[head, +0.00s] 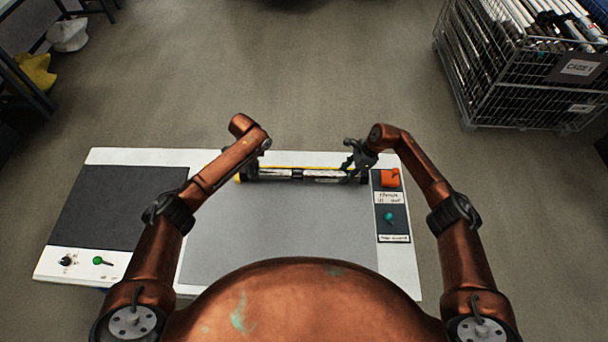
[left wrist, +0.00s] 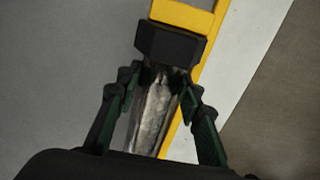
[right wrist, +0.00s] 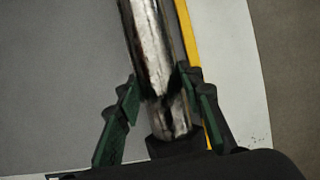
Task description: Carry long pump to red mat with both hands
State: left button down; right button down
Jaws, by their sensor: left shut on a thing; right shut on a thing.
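The long pump (head: 318,175) lies crosswise along the far edge of the grey mat, with a metal tube and dark sections. My left gripper is shut on its metal tube (left wrist: 150,125) beside a black collar (left wrist: 170,44); its fingers (left wrist: 157,80) show in the left wrist view and are mostly hidden by my arm in the head view. My right gripper (head: 357,160) is shut on the pump near its right end; its fingers (right wrist: 160,82) sit either side of the tube (right wrist: 147,45). I cannot tell whether the pump touches the surface. No red mat is visible.
The grey mat (head: 280,230) is bare in front of the pump. A black mat (head: 115,205) lies left. A yellow strip (right wrist: 188,35) runs beside the pump. An orange switch (head: 390,177) and green knob (head: 389,217) are right. A wire cage (head: 490,75) stands far right.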

pick_arm(q)
jog(key=shift+w+r, duration=0.1)
pick_arm(e)
jog(key=shift+w+r, duration=0.1)
jog(key=shift+r, duration=0.1)
